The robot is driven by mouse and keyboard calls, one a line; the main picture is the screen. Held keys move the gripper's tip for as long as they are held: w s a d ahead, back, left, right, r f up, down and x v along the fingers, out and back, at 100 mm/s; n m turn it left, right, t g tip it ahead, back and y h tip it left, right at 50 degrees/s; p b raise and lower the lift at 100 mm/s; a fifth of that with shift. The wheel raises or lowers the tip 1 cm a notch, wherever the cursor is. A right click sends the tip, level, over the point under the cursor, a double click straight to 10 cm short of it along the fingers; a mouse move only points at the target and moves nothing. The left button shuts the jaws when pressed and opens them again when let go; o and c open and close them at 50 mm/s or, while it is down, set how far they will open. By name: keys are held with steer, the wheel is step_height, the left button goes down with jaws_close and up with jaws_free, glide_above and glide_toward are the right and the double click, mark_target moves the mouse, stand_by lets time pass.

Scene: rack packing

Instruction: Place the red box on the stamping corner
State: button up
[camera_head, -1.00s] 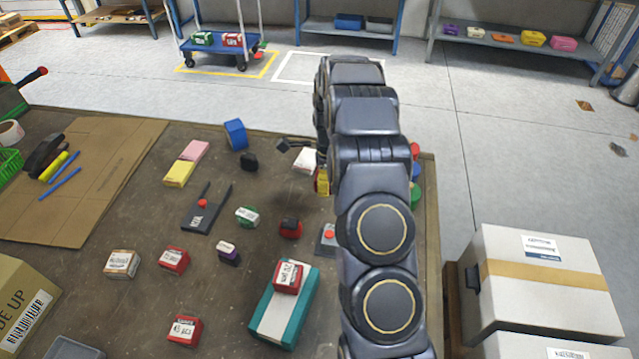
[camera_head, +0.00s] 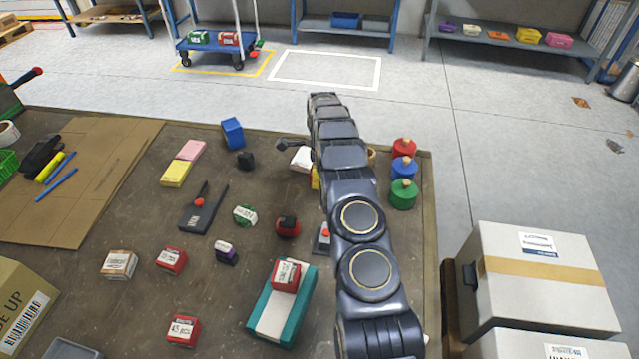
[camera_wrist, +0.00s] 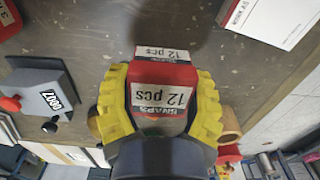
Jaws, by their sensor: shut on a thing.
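In the wrist view the yellow fingers of my gripper (camera_wrist: 161,88) are closed on both sides of a red box (camera_wrist: 165,73) with white "12 pcs" labels. It is above the brown table; its exact height is hard to tell. In the head view my arm hides the held box, and only a bit of yellow finger (camera_head: 315,179) shows. No area is clearly marked as the stamping corner. Red (camera_head: 404,148), blue (camera_head: 403,168) and green (camera_head: 403,195) round stamp-like pieces with wooden knobs stand at the table's far right corner.
A grey device with a red button (camera_wrist: 46,98) lies left of the gripper in the wrist view. Another red box (camera_head: 286,275) sits on a teal-and-white box (camera_head: 263,318). Several small boxes spread across the table. Cartons (camera_head: 545,295) stand right of the table.

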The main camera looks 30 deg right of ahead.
steer(key=shift+w+f, duration=0.1)
steer(key=shift+f, duration=1.55)
steer(key=shift+f, duration=0.15)
steer(key=o, duration=1.1)
steer(key=shift+o, duration=0.2)
